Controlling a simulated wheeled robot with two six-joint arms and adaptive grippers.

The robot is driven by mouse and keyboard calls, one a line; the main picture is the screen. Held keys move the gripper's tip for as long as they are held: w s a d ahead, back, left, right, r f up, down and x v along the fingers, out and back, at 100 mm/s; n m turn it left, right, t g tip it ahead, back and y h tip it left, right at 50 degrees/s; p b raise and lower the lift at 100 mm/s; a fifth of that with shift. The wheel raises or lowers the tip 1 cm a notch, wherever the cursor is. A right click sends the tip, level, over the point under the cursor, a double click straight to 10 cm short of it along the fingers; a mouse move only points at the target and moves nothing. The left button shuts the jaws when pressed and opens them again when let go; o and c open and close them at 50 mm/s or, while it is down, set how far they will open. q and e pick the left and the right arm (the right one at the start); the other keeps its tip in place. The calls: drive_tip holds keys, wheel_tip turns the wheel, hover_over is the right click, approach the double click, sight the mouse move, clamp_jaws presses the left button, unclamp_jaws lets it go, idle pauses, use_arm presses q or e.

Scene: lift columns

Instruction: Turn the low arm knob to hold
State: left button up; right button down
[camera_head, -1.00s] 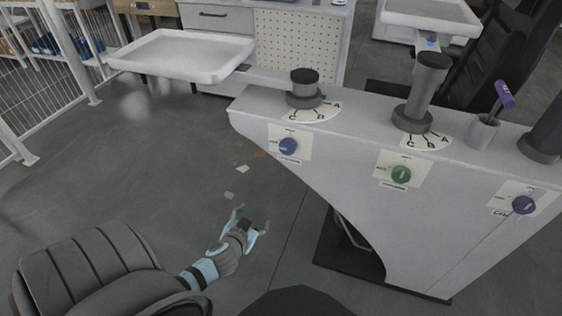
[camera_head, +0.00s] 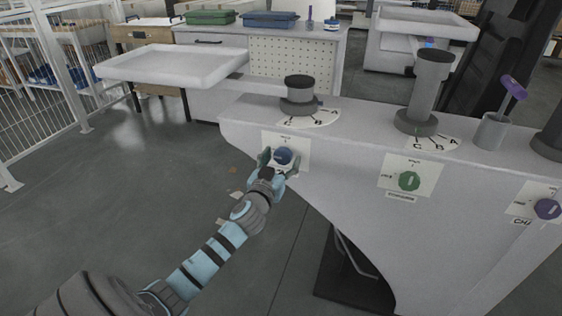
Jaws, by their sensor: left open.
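A blue knob (camera_head: 283,156) sits on a white label plate (camera_head: 299,144) at the left of the grey bench front, below the shortest column (camera_head: 299,92). A green knob (camera_head: 409,181) sits below the taller column (camera_head: 429,88), and a purple knob (camera_head: 546,209) is at the right edge. My left gripper (camera_head: 279,160) is open at the blue knob, with its fingers on either side of it. I cannot tell whether they touch it. The lower part of the knob's plate is hidden by the gripper. My right gripper is not in view.
A white tray (camera_head: 172,66) extends left from the shortest column. A grey cup (camera_head: 491,131) with a purple-handled tool (camera_head: 514,88) stands on the bench top (camera_head: 360,126). A white fence (camera_head: 62,75) is at the left. The floor left of the bench is mostly clear.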

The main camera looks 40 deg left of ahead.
use_arm(q)
drive_tip(key=shift+w, duration=0.15)
drive_tip(key=c, duration=1.1)
drive_tip(key=shift+c, duration=0.2)
